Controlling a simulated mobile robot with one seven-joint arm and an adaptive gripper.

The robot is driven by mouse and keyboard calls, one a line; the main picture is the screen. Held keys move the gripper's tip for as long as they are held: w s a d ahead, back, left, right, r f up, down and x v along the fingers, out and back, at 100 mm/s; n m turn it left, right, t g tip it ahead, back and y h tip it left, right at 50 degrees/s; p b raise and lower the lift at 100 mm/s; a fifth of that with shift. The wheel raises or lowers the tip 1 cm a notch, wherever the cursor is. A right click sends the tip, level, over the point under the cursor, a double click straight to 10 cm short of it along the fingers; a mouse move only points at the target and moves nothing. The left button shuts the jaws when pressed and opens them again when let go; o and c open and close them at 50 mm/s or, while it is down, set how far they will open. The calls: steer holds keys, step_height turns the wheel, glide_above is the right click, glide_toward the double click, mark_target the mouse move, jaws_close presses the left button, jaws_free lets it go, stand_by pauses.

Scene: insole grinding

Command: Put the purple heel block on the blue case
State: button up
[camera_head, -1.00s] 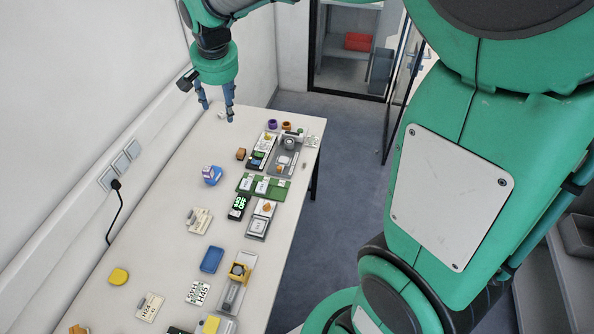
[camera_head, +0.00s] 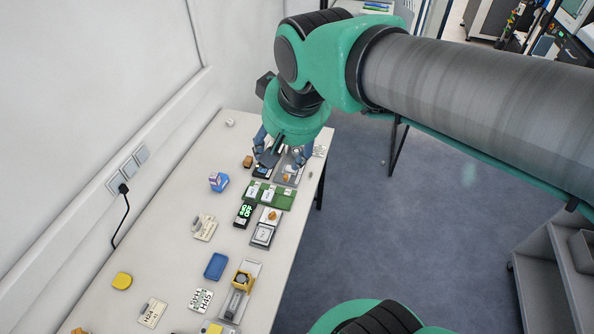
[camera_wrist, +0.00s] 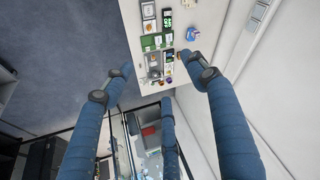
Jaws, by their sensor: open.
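A blue case (camera_head: 215,266) lies flat and looks empty in the left middle of the table in the head view. A blue block with a pale purple-white top (camera_head: 218,181) stands further back, and also shows in the wrist view (camera_wrist: 192,34). A small purple block showed at the table's far end earlier; now my arm hides that spot in the head view, and the wrist view is too small to pick it out surely. My gripper (camera_head: 284,151) is open and empty above the far end; its spread blue fingers frame the small parts there in the wrist view (camera_wrist: 158,76).
A green tray (camera_head: 283,201) and dark display boxes stand near the gripper. A yellow piece (camera_head: 122,281) and several label cards lie on the near left of the table (camera_head: 165,235). The wall runs along the left. Free table lies between the parts.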

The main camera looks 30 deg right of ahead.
steer(key=s+f+n, duration=0.1)
steer(key=s+f, duration=0.1)
steer(key=s, duration=0.6)
steer(key=shift+s+d+n+t, duration=0.25)
steer(key=shift+s+n+t, duration=0.05)
steer(key=shift+s, duration=0.05)
steer(key=shift+f, duration=0.2)
step_height(320, 180, down, 15)
steer(key=b, duration=1.5)
steer(key=shift+f+b, duration=0.2)
steer(key=shift+b, duration=0.1)
